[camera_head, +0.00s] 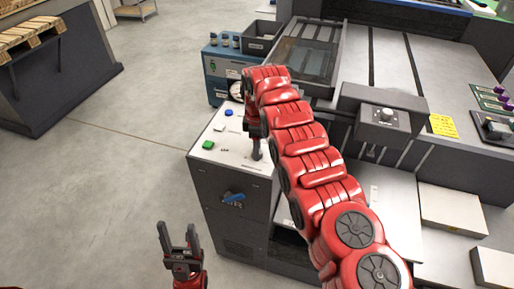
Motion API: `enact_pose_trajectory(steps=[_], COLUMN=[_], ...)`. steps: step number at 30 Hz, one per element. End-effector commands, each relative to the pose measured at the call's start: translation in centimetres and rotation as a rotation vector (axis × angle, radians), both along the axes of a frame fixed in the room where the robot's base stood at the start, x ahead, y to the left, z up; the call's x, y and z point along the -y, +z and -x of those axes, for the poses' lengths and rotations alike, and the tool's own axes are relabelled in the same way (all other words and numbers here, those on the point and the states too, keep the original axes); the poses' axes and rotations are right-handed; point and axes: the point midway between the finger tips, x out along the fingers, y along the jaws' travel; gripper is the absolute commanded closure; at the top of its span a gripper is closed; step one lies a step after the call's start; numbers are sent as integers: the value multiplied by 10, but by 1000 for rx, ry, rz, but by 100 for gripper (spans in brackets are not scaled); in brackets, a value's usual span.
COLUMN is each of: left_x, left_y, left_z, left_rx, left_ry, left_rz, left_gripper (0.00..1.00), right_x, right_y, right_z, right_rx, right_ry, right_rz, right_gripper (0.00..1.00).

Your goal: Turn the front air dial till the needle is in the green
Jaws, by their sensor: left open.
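A round white gauge (236,90) sits on the front of a blue unit (216,66). My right arm partly covers it, and its needle and any green band are too small to read. A light round knob (385,113) sits on a dark grey box at the right; I cannot tell whether it is the front air dial. My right gripper (257,153) points down over the white top of a cabinet, below the gauge; its jaws are too small to judge. My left gripper (180,232) is open and empty, pointing up, in front of the cabinet and left of it.
The cabinet top (207,165) carries a green button (208,145) and a blue button (229,112). A blue handle (233,197) is on the cabinet's front. The floor (110,150) at the left is clear.

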Motion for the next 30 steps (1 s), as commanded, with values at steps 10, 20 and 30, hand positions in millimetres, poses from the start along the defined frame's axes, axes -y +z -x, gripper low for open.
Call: enact_pose_trajectory(steps=[10,20,30], left_x=[0,0,0], left_y=[0,-9,-20], left_z=[0,0,0], left_rx=[0,0,0], left_ry=[0,0,0], left_rz=[0,0,0], left_gripper=[43,43,43], right_x=[0,-1,-1], right_y=[0,-1,0], right_z=[0,-1,-1], right_rx=[0,3,4], right_ry=[-1,-87,-362], right_rz=[0,-2,-4], right_gripper=[100,100,100])
